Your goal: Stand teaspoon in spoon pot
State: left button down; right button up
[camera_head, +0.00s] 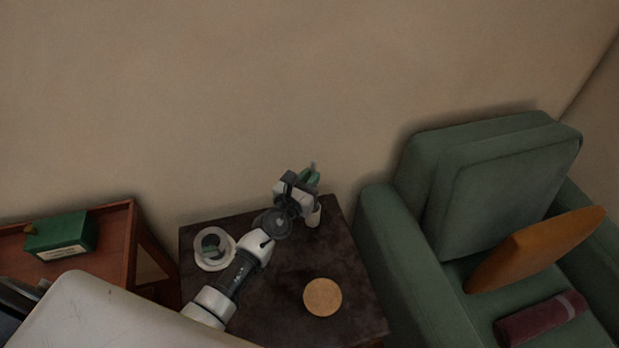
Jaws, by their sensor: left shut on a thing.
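My left gripper (301,186) is over the back edge of the dark side table (262,315), near the wall. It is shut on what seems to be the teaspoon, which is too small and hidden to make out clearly. My right gripper is not in view.
A white cup on a saucer (202,262) stands on the table left of my arm. A round cork coaster (322,297) lies at the front right. A green armchair (385,240) stands close on the right. A red-brown table (118,235) with a green box (60,235) is left.

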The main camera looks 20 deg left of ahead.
pick_arm(q)
notch_tip(320, 180, down, 8)
jog(key=b, duration=0.7)
jog(key=shift+f, duration=0.15)
jog(key=c, duration=1.1)
grip_release()
jog(key=shift+o, duration=0.2)
jog(key=shift+s, duration=0.15)
jog(key=v, duration=1)
jog(key=shift+s, duration=0.25)
